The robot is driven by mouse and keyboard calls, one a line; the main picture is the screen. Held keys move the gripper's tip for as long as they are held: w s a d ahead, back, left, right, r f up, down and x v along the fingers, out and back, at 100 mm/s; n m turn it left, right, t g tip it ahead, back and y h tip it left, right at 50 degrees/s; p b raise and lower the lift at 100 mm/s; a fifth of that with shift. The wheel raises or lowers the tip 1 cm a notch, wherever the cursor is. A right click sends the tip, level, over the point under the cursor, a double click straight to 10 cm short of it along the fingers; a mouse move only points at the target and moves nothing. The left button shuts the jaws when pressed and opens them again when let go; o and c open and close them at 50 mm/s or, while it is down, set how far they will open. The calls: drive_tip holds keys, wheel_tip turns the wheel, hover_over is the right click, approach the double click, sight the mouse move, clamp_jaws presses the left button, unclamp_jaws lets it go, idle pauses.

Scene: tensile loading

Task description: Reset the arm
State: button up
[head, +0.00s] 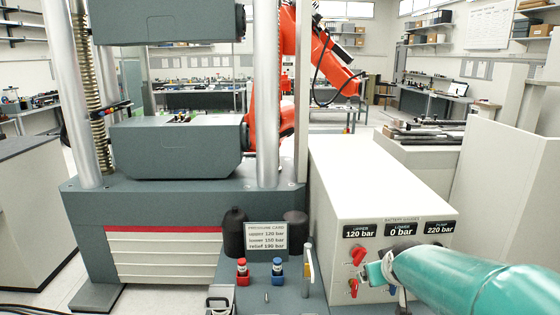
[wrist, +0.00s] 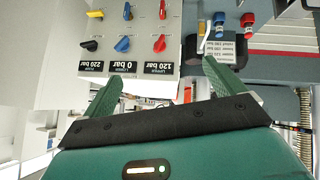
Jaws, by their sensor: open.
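My teal arm reaches in from the lower right of the head view. My gripper (head: 378,272) is in front of the white gauge box (head: 350,165), and overlaps its lower knobs there. In the inverted wrist view my gripper (wrist: 160,90) has its two green fingers wide apart with nothing between them. The labels read upper 120 bar, lower 0 bar and pump 220 bar. My arm hides part of the panel in the head view.
A grey testing machine (head: 180,205) with steel columns stands at left. A pressure card (head: 267,240), a red-topped post (head: 242,272) and a blue-topped post (head: 278,271) are left of the box. A red-orange robot arm (head: 325,60) stands behind. Some floor is clear at far left.

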drive_tip(key=s+a+r+m+g, duration=0.1)
drive_tip(key=s+a, duration=0.3)
drive_tip(key=s, duration=0.8)
drive_tip(key=s+a+r+m+g+y, duration=0.1)
drive_tip(key=s+a, duration=0.4)
drive_tip(key=s, duration=0.7)
drive_tip(key=shift+r+g+y, duration=0.3)
drive_tip(key=shift+r+g, duration=0.2)
drive_tip(key=shift+r, duration=0.15)
